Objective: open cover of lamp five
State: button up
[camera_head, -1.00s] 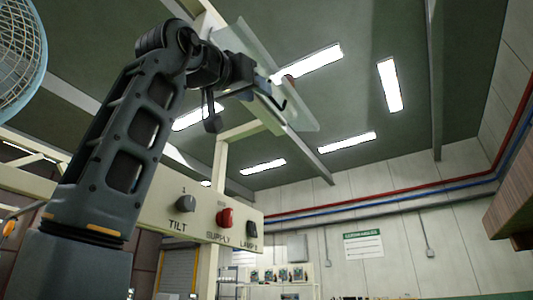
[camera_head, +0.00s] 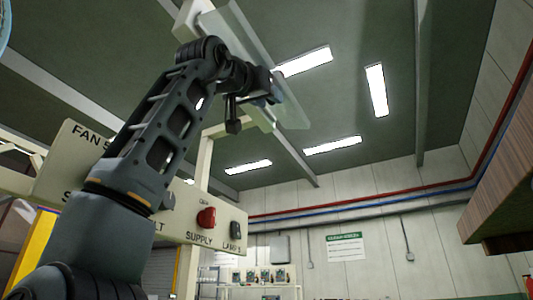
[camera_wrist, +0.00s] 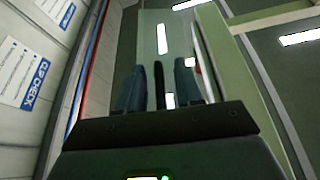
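The lamp's pale translucent cover (camera_head: 285,95) hangs overhead at a slant in the head view, beside a cream housing (camera_head: 262,118). In the wrist view the cover (camera_wrist: 150,30) lies beyond my fingers, with a pale green frame (camera_wrist: 235,75) to its right. My gripper (camera_head: 274,97) is up close to the cover. In the wrist view my gripper (camera_wrist: 159,82) has its fingers apart, with a thin dark bar (camera_wrist: 158,85), likely the cover's handle, between them. Gaps show on both sides of the bar. No lamp number is readable on the cover.
A cream panel (camera_head: 100,150) below carries "FAN 5" lettering, a red SUPPLY knob (camera_head: 206,217) and a dark lamp switch (camera_head: 235,229). A cream post (camera_head: 190,260) stands behind it. A wooden box (camera_head: 500,195) is at the right edge.

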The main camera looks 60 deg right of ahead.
grip_shut()
dwell(0.6)
